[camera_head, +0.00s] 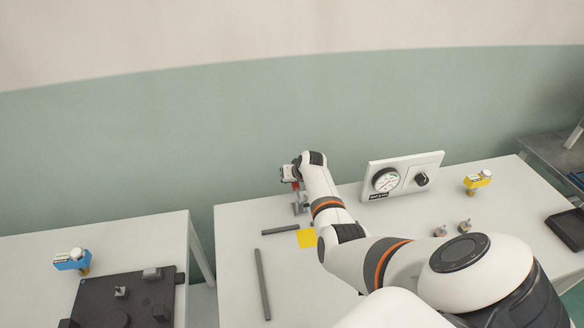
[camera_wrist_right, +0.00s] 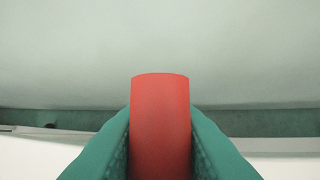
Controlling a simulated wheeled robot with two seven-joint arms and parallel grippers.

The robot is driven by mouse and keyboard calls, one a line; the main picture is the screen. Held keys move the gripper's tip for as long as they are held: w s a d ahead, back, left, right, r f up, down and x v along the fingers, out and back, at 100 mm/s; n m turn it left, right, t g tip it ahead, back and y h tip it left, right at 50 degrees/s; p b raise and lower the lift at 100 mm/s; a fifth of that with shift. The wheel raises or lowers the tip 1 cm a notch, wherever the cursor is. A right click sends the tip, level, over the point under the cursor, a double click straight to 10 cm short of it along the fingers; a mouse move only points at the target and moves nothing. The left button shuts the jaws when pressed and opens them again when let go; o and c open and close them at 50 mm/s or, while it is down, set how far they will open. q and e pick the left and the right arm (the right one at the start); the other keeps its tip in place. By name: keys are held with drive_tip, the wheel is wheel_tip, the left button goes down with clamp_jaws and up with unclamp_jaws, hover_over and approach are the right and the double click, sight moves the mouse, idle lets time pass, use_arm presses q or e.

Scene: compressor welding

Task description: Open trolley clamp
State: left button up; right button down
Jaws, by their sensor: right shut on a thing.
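My right arm reaches over the white table to a small grey clamp (camera_head: 300,206) with a red handle (camera_head: 295,187), near the table's back left part. In the right wrist view, the red handle (camera_wrist_right: 160,125) stands between the two green fingers of my right gripper (camera_wrist_right: 160,140), which is shut on it. In the head view, the right gripper (camera_head: 290,174) is small and its fingers are hard to make out. The arm partly hides the clamp's surroundings. My left gripper is not in view.
A panel with a gauge (camera_head: 386,180) and a black knob stands right of the arm. A yellow device (camera_head: 478,181) is farther right. Dark bars (camera_head: 262,284) and a yellow square (camera_head: 307,238) lie on the table. A blue device (camera_head: 72,260) and a dark fixture plate (camera_head: 95,292) are on the left table.

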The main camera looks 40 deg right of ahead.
drive_tip(key=shift+s+f, duration=0.1)
drive_tip(key=shift+f, duration=0.05)
drive_tip(key=c, duration=1.6)
unclamp_jaws()
drive_tip(key=o, duration=0.4)
drive_tip(key=shift+c, duration=0.2)
drive_tip(key=shift+r, duration=0.25)
drive_tip(key=p+v, duration=0.1)
drive_tip(key=v, duration=1)
drive_tip(key=shift+s+p, duration=0.15)
drive_tip(key=shift+p, duration=0.15)
drive_tip(key=shift+r, duration=0.1)
